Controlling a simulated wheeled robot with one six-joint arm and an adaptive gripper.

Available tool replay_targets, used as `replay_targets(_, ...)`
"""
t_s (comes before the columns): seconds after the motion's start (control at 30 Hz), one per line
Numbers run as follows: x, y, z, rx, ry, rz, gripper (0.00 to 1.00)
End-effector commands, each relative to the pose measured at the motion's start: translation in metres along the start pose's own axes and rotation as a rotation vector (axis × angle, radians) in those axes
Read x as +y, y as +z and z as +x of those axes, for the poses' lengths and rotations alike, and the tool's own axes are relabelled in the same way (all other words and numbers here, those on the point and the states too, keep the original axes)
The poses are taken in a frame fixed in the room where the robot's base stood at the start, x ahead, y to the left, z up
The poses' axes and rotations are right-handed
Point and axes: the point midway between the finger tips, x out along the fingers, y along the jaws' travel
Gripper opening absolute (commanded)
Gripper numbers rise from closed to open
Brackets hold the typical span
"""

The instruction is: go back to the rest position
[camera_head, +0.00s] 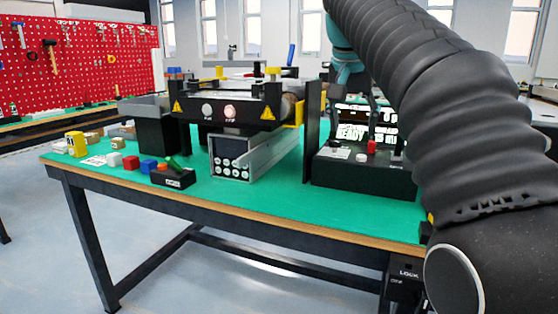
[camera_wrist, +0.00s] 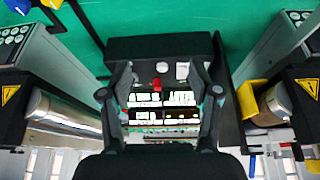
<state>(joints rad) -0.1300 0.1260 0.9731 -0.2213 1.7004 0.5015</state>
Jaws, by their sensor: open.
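My gripper (camera_wrist: 160,72) is open and empty in the wrist view, its two dark fingers spread apart. Between and beyond them is a black control box (camera_wrist: 150,47) with a red button (camera_wrist: 157,84), pale buttons and a lit display (camera_wrist: 160,107). In the head view, my arm comes in from the right and reaches over the table toward this control box (camera_head: 340,176). The display there reads "READY" in part. My gripper (camera_head: 374,128) is small and dark against the box in that view, so its gap to the box is hard to tell.
A mini conveyor (camera_head: 215,107) stands mid-table, above a grey unit with several round buttons (camera_head: 234,158). Small coloured blocks (camera_head: 148,165), a yellow can (camera_head: 76,144) and a small black holder (camera_head: 173,179) lie at the left. The green table's front right (camera_head: 330,207) is clear.

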Motion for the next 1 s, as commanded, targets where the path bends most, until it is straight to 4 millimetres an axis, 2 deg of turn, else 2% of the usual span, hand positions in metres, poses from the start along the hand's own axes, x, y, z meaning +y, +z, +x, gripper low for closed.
replay_targets(0.17,0.016,0.028,0.008,0.005,-0.025,-0.063,0.62)
replay_targets(0.47,0.052,0.107,0.047,0.025,-0.089,-0.2,0.62)
replay_targets(0.67,0.076,0.173,0.086,0.043,-0.13,-0.274,0.62)
replay_targets(0.9,0.102,0.258,0.144,0.069,-0.172,-0.346,0.62)
replay_targets(1.0,0.111,0.288,0.166,0.079,-0.185,-0.368,0.62)
